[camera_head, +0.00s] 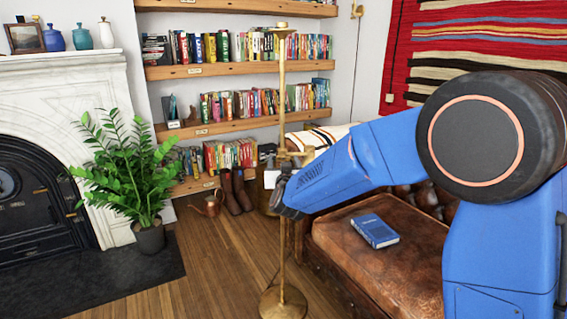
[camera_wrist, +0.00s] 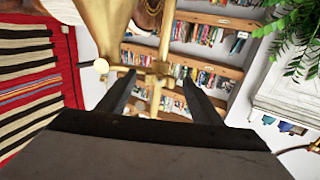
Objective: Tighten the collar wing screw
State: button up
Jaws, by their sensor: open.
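A brass floor stand (camera_head: 282,90) rises upright from a round base on the wood floor. Its brass collar (camera_head: 286,155) sits partway up the pole, with a short crosspiece to the right. My gripper (camera_head: 281,182) is just below the collar, in front of the pole. In the wrist view, which looks upside down, my gripper (camera_wrist: 158,78) is open. The collar (camera_wrist: 161,69) shows between the fingertips, apparently beyond them, and nothing is clamped. I cannot make out for certain which part is the wing screw.
A leather seat (camera_head: 385,255) with a blue book (camera_head: 375,231) is right of the stand. A potted plant (camera_head: 128,170), a fireplace (camera_head: 100,85) and a copper watering can (camera_head: 208,203) are left. Bookshelves (camera_head: 235,69) stand behind. Floor left of the base is clear.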

jog(key=shift+c, duration=0.6)
jog(key=c, duration=0.9)
jog(key=shift+c, duration=0.2)
jog(key=shift+m, duration=0.4)
jog(key=m, duration=0.3)
jog(key=shift+m, duration=0.4)
jog(key=m, duration=1.3)
jog(key=shift+m, duration=0.3)
